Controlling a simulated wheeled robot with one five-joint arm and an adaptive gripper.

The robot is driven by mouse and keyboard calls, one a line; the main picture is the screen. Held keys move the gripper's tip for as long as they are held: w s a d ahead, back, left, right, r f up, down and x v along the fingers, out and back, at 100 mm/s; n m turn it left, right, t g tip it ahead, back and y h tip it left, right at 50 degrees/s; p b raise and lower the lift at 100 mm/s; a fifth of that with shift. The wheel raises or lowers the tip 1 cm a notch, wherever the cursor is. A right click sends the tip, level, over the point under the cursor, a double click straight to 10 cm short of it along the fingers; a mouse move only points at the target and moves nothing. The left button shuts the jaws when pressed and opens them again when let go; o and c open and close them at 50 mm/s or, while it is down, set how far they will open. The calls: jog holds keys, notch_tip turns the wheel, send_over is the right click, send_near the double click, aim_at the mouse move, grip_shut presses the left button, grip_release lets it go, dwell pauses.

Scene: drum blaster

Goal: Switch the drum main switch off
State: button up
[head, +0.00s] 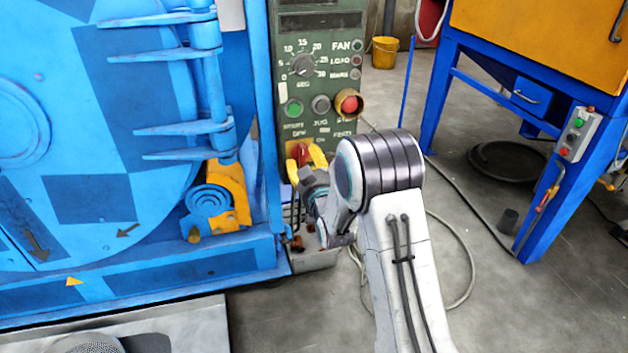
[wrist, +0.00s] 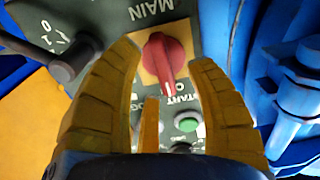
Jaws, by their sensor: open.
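The drum main switch is a red rotary knob (wrist: 165,58) on a yellow plate, under the word MAIN in the wrist view. In the head view the red knob (head: 302,151) shows low on the green control panel (head: 322,75). My gripper (wrist: 168,64) is open, with its yellow fingers on the left and right of the knob and a gap visible on each side. A third yellow finger stands below the knob in the wrist view. In the head view my gripper (head: 304,162) is at the panel's lower part and partly hides the switch. Whether any finger touches it cannot be told.
A green button (wrist: 187,124) and a dark rotary handle (wrist: 75,60) are close to my gripper. The panel also carries a red button (head: 349,104) and a dial (head: 303,65). The blue drum machine (head: 90,110) stands left.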

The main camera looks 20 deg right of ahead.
jog(key=s, duration=0.9)
jog(key=shift+a, duration=0.1)
dwell(0.3)
